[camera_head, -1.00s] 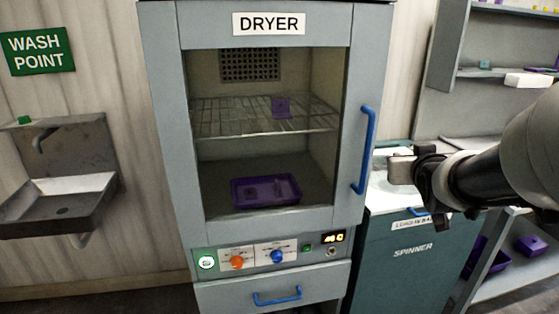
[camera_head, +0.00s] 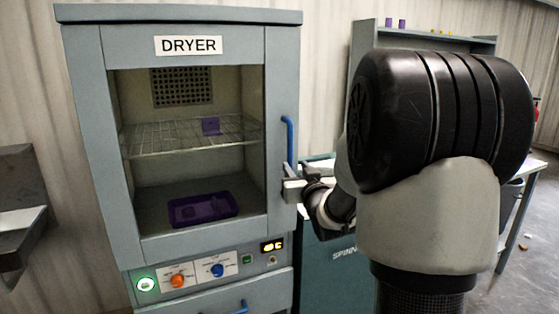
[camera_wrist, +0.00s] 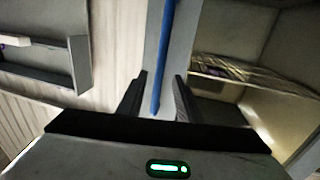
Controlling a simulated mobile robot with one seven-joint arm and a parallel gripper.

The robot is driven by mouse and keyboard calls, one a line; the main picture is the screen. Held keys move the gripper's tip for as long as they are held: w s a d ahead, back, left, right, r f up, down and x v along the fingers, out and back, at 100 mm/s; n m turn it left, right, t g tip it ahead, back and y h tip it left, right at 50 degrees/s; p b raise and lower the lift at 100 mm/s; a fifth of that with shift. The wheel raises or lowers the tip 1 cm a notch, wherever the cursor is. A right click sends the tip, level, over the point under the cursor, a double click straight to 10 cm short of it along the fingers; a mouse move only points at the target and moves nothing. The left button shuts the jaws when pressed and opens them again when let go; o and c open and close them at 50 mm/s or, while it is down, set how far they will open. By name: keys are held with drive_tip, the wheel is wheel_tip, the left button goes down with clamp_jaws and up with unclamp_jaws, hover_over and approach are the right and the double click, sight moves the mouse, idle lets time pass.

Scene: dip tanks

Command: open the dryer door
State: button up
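The grey dryer door (camera_head: 118,190) has a large window and looks shut. Its vertical blue handle (camera_head: 289,140) is on the door's right side; the lower end is hidden behind my gripper (camera_head: 289,184) in the head view. In the wrist view, my gripper (camera_wrist: 161,76) is open. The blue handle (camera_wrist: 164,50) runs between its two dark fingers with a gap on each side, so the fingers are not closed on it. How deep the handle sits between them is hard to tell.
Inside the dryer are a wire rack (camera_head: 180,137) with a purple piece and a purple tray (camera_head: 203,209) below. The teal spinner (camera_head: 335,268) stands right of the dryer. A sink (camera_head: 22,205) is at the left edge. My arm hides much of the right side.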

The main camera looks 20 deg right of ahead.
sight(291, 160)
drive_tip(key=w, duration=0.5)
drive_tip(key=w+d, duration=0.1)
drive_tip(key=w, duration=0.1)
drive_tip(key=shift+w+d, duration=0.1)
drive_tip(key=shift+w, duration=0.25)
clamp_jaws()
